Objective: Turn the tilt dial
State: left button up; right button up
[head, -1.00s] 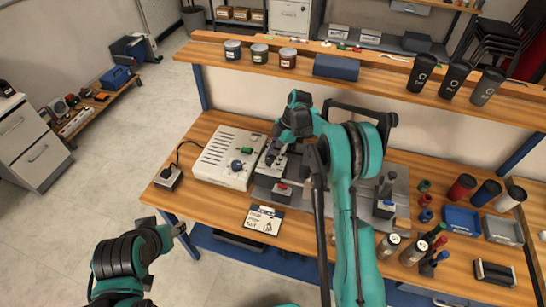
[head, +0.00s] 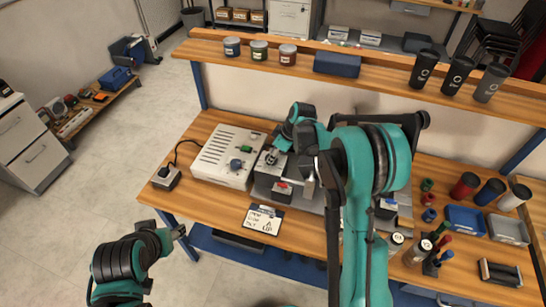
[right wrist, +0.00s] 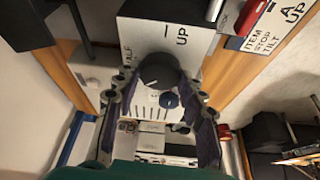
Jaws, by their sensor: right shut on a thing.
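The tilt dial (right wrist: 160,72) is a dark round knob on a white plate marked "HALF" and "UP" in the right wrist view. My right gripper (right wrist: 160,82) is shut on it, one finger on each side. In the head view my right gripper (head: 272,156) is over the grey fixture just right of the white control box (head: 228,155), and the dial is largely hidden there. A card (head: 263,219) lies at the table's front; its end, reading "UP", shows in the wrist view (right wrist: 275,25). My left gripper (head: 178,232) is off the table's front left; its fingers are too small to judge.
A small box (head: 166,178) on a cable is at the left.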

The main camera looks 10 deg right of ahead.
jog(key=m+t+h, duration=0.1)
jog(key=m, duration=0.2)
jog(key=shift+s+a+m+b, duration=0.1)
jog(key=shift+m+b, duration=0.2)
jog(key=shift+m, duration=0.1)
jog(key=m+h, duration=0.1)
jog(key=m, duration=0.2)
jog(key=shift+a+m+t, duration=0.1)
jog(key=shift+m+t, duration=0.2)
jog(key=m+h+b, duration=0.1)
jog(key=m, duration=0.2)
jog(key=shift+a+m+h, duration=0.1)
jog(key=shift+m+h, duration=0.2)
jog(key=shift+h, duration=0.1)
jog(key=m+h, duration=0.1)
jog(key=m, duration=0.2)
jog(key=shift+a+m, duration=0.1)
jog(key=shift+m, duration=0.2)
jog(key=m+g+h, duration=0.1)
jog(key=m+h, duration=0.1)
jog(key=m, duration=0.3)
jog(key=shift+a, duration=0.1)
jog(key=m+g, duration=0.1)
jog(key=m, duration=0.2)
jog(key=m+g+h, duration=0.1)
jog(key=m, duration=0.2)
jog(key=shift+w, duration=0.2)
